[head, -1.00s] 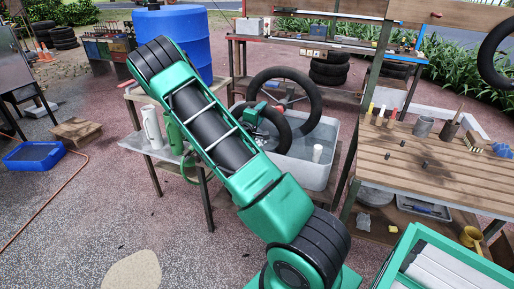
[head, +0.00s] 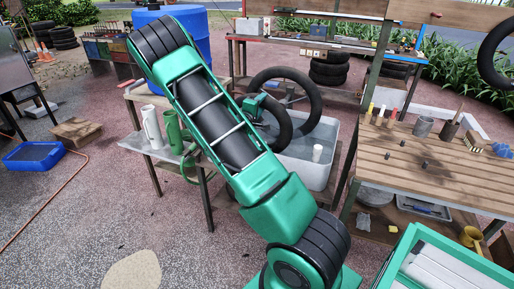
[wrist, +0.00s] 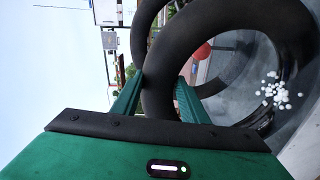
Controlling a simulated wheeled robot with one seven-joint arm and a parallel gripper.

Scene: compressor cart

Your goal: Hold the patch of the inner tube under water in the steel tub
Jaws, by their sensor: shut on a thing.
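The black inner tube (head: 318,98) shows as loops over the tub's left and back part. The tub (head: 334,158) is a pale grey box with water in it. My gripper (wrist: 158,98) is shut on the tube (wrist: 262,22), with one green finger on each side of it. In the head view my gripper (head: 254,108) is partly hidden by my arm. In the wrist view the tube's lower curve reaches down into the tub, where a cluster of white bubble-like dots (wrist: 274,90) shows. The patch cannot be made out.
A slatted wooden bench (head: 440,170) stands to the right. A small table with a white jug (head: 151,127) and a green jug (head: 173,131) stands left. A blue barrel (head: 195,30) is behind.

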